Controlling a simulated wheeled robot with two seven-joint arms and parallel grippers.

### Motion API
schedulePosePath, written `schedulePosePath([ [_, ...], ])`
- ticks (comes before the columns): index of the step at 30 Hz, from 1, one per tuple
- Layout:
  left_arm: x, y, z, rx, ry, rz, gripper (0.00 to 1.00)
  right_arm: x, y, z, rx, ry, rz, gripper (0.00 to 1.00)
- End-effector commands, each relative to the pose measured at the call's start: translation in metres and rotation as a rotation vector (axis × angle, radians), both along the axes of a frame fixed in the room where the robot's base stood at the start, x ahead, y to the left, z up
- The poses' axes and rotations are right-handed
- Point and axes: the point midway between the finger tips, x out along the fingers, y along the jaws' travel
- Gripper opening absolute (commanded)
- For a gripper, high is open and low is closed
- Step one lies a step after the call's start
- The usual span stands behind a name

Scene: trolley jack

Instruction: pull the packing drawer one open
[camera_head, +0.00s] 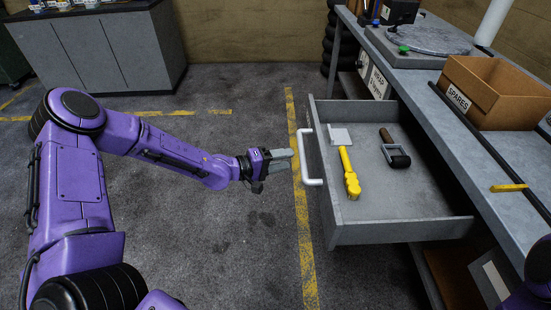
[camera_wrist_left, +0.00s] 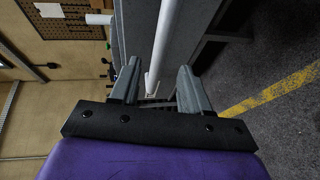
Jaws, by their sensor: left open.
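The grey packing drawer (camera_head: 405,232) stands pulled well out from under the workbench in the head view, its inside showing. Its white bar handle (camera_head: 307,157) is on the left-facing front panel. My left gripper (camera_head: 289,156) is open, just left of the handle, with its fingers pointing towards it. In the left wrist view the handle (camera_wrist_left: 163,42) runs between the open fingertips of my left gripper (camera_wrist_left: 158,75). I cannot tell whether it touches them. My right gripper is out of view.
A yellow-handled tool (camera_head: 348,175) and a dark roller-like tool (camera_head: 396,154) lie in the drawer. A cardboard SPARES box (camera_head: 490,92) and a black bar stand on the bench (camera_head: 425,95). The floor (camera_head: 230,260) left of the drawer is clear.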

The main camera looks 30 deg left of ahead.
Motion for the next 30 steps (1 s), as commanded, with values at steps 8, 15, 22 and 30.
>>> schedulePosePath([
  [8,-0.03,0.023,0.008,-0.001,0.0,0.0,0.46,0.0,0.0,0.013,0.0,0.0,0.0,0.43],
  [15,-0.031,0.024,0.007,0.0,0.0,-0.001,0.46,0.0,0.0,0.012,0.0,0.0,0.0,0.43],
  [22,-0.031,0.024,0.007,0.0,0.0,0.0,0.46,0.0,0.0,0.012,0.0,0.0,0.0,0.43],
  [30,-0.022,0.035,0.012,0.124,-0.112,0.16,0.46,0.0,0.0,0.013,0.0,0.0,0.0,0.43],
])
